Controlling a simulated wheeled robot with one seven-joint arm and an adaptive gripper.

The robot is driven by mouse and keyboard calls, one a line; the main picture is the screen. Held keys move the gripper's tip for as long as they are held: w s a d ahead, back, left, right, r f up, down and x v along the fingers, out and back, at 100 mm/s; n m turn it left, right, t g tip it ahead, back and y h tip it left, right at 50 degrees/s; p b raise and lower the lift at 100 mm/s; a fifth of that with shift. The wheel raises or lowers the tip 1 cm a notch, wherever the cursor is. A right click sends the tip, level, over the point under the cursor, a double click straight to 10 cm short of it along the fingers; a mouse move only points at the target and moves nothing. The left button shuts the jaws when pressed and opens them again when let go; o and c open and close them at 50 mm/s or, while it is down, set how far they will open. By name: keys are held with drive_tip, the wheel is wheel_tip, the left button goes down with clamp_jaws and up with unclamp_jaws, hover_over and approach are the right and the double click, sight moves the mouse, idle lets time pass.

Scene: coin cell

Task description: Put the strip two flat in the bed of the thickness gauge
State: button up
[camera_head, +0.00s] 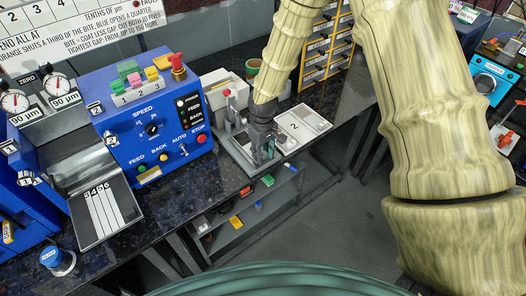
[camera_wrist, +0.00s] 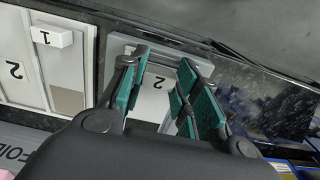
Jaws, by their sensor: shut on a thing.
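My gripper (camera_head: 262,154) is over the grey thickness gauge (camera_head: 240,150), low at the bench's front edge. In the wrist view its green-padded fingers (camera_wrist: 166,86) stand on either side of a pale strip marked 2 (camera_wrist: 158,84), and the gripper is shut on it. The strip appears over the gauge's grey frame (camera_wrist: 116,48). The fingers hide part of the strip and of the bed, so I cannot tell whether the strip touches the bed or lies fully flat.
A white tray with a 2 label (camera_head: 293,126) lies just right of the gauge; a small white block marked 1 (camera_wrist: 52,37) shows in the wrist view. A blue control box (camera_head: 150,130) stands left.

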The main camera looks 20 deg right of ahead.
drive_tip(key=shift+f, duration=0.1)
drive_tip(key=o, duration=0.8)
drive_tip(key=shift+r+b, duration=1.55)
drive_tip(key=shift+r, duration=4.6)
drive_tip(key=s+a+f+m+y, duration=0.1)
drive_tip(key=s+f, duration=0.7)
drive_tip(key=f, duration=0.3)
drive_tip(key=s+a+f+m+y, duration=0.1)
drive_tip(key=s+f, duration=0.7)
drive_tip(key=f, duration=0.3)
drive_tip(key=s+d+f, duration=0.1)
drive_tip(key=s+f, duration=0.2)
drive_tip(key=s, duration=0.3)
drive_tip(key=s+d+f+m+h, duration=0.1)
drive_tip(key=s+d+f, duration=0.1)
drive_tip(key=s, duration=0.5)
drive_tip(key=s+d+f+m+h, duration=0.1)
drive_tip(key=s+d+f, duration=0.1)
drive_tip(key=s+f, duration=0.2)
drive_tip(key=shift+s+d+f, duration=0.1)
drive_tip(key=shift+s+f, duration=0.05)
drive_tip(key=shift+s, duration=0.7)
drive_tip(key=shift+s+d+f, duration=0.1)
drive_tip(key=shift+s+f, duration=0.05)
drive_tip(key=shift+s, duration=0.7)
